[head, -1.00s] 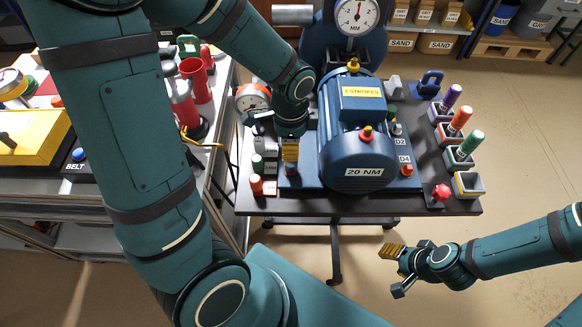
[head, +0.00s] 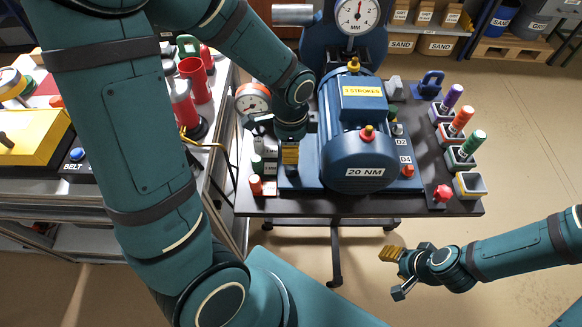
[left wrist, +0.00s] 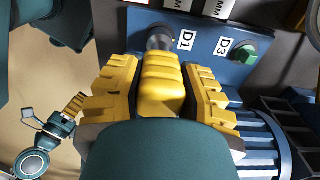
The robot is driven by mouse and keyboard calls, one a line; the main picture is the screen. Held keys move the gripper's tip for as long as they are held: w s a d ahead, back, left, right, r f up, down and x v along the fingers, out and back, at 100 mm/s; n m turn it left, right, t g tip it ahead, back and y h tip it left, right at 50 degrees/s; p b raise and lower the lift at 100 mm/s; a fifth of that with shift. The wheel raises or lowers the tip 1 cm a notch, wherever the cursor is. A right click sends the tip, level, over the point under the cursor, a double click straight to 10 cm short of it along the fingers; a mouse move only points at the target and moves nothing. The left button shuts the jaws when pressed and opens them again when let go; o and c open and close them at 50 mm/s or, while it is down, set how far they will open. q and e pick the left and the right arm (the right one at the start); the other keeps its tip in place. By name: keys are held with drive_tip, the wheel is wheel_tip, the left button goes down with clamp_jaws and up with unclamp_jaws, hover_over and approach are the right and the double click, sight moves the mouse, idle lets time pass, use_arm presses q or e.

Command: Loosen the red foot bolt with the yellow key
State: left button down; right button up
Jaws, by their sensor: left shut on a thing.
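The yellow key (left wrist: 162,88) is held in my left gripper (left wrist: 160,95), whose ridged yellow fingers press on its two sides. Its dark round shaft (left wrist: 158,40) reaches down to the motor's blue base plate (left wrist: 198,38) beside the label D1. The shaft hides whatever is under it. In the head view my left gripper (head: 290,153) is at the near left corner of the motor (head: 357,130). A red-orange bolt (head: 407,170) shows at D4, on the near right of the base. My right gripper (head: 391,253) hangs empty in front of the table; its finger gap cannot be made out.
A rack on the table's right holds purple (head: 452,95), orange (head: 461,118) and green (head: 473,142) keys, and an empty yellow-edged holder (head: 469,184). A red knob (head: 442,193) stands near the front edge. Small bottles and a dial (head: 252,99) crowd the left.

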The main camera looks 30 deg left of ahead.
use_arm(q)
drive_tip(key=c, duration=0.6)
unclamp_jaws()
wheel_tip(320, 180, up, 12)
